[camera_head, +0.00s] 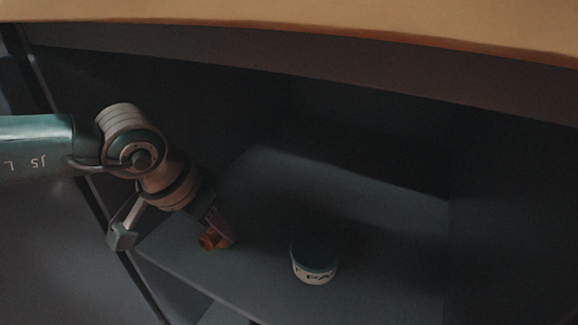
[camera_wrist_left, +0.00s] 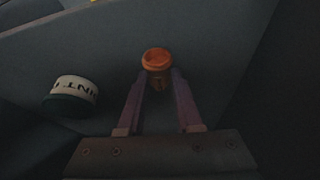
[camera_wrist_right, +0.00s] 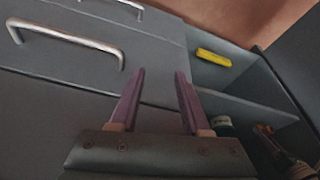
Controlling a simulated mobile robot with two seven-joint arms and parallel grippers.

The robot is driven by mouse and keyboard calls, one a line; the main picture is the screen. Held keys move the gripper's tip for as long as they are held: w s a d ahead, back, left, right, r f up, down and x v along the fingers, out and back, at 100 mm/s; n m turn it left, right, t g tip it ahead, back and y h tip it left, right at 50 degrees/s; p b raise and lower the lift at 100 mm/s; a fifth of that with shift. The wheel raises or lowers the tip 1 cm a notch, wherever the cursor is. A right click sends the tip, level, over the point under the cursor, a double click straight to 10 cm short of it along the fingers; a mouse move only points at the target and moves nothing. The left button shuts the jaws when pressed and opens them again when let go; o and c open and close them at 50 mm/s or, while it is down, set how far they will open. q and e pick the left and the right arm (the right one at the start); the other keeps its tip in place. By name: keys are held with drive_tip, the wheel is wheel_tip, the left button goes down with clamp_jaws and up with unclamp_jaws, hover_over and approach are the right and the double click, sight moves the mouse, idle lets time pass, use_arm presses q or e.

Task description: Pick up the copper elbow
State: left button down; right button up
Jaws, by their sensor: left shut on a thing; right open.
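The copper elbow (camera_head: 209,240) is a small orange-brown fitting near the left end of a dark shelf in the head view. It also shows in the left wrist view (camera_wrist_left: 156,60), between the fingertips. My left gripper (camera_head: 222,232) is shut on it; the fingers touch it from both sides in the left wrist view (camera_wrist_left: 159,80). I cannot tell whether the elbow still touches the shelf. My right gripper (camera_wrist_right: 156,75) is open and empty in the right wrist view, in front of grey drawer fronts.
A paint tin (camera_head: 314,262) with a white label stands on the shelf (camera_head: 390,280), right of the left gripper. The cabinet top (camera_head: 330,15) overhangs the compartment. The right wrist view shows drawer handles (camera_wrist_right: 65,38) and a yellow object (camera_wrist_right: 213,57) in an upper compartment.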

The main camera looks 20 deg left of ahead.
use_arm(q)
drive_tip(key=shift+r+p, duration=0.35)
drive_tip(key=shift+r, duration=0.4)
wheel_tip(320, 180, up, 2)
drive_tip(key=shift+r+p, duration=0.2)
drive_tip(key=shift+p, duration=0.5)
drive_tip(key=s+a+p, duration=0.3)
drive_tip(key=s, duration=1.4)
drive_tip(key=shift+s+f, duration=0.25)
drive_tip(key=shift+s, duration=0.15)
drive_tip(key=shift+w+a+r+p, duration=0.1)
drive_tip(key=shift+p, duration=0.2)
